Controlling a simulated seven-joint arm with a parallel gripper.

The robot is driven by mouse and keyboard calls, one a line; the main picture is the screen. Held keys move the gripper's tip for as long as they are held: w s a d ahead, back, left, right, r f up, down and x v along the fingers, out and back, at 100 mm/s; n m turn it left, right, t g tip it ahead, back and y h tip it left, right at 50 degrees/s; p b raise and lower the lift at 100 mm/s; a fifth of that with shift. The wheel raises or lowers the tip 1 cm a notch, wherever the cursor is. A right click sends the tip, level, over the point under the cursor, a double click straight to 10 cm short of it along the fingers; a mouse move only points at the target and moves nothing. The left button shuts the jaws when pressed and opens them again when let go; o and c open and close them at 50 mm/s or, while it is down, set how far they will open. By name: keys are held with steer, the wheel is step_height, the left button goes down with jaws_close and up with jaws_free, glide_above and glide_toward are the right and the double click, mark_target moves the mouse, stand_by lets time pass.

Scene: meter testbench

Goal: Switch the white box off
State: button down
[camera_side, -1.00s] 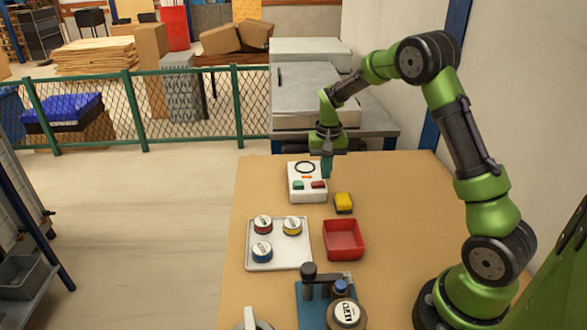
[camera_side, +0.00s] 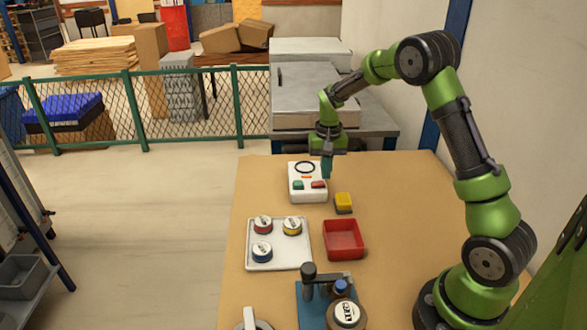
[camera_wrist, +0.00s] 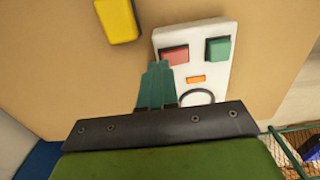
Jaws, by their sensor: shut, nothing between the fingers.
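The white box (camera_side: 307,196) lies on the table's far part. It has a green button (camera_side: 298,185), a red button (camera_side: 318,184), a small orange light (camera_side: 306,177) and a black-ringed dial (camera_side: 305,167). In the wrist view the white box (camera_wrist: 226,75) shows its red button (camera_wrist: 175,55), green button (camera_wrist: 217,50) and lit-looking orange light (camera_wrist: 196,79). My gripper (camera_side: 326,175) is shut and empty, pointing down over the box's red-button side. In the wrist view its fingertips (camera_wrist: 158,66) appear beside the red button's lower edge; I cannot tell whether they touch it.
A yellow block (camera_side: 344,202) sits right of the box. A red tray (camera_side: 344,253) and a white tray (camera_side: 249,262) with red, yellow and blue round pieces are nearer. A blue fixture (camera_side: 312,312) stands at the front. Bare table (camera_side: 400,190) lies right of the yellow block.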

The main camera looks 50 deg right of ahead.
steer(key=shift+f, duration=0.8)
stand_by(1.9)
stand_by(0.4)
step_height(320, 180, up, 6)
stand_by(0.9)
steer(key=shift+s+a+f, duration=0.1)
steer(key=shift+s+a, duration=0.75)
steer(key=shift+s, duration=0.1)
steer(key=s+a+r+n+t+y, duration=0.1)
steer(key=s+a+r+n+t, duration=0.1)
steer(key=s+a+r, duration=0.5)
steer(key=s+a+r+n+t+y, duration=0.1)
steer(key=s+a+r+n+t, duration=0.2)
steer(key=s+a, duration=0.7)
steer(key=shift+s+r+t, duration=0.6)
steer(key=shift+r+t, duration=0.5)
steer(key=shift+r, duration=0.75)
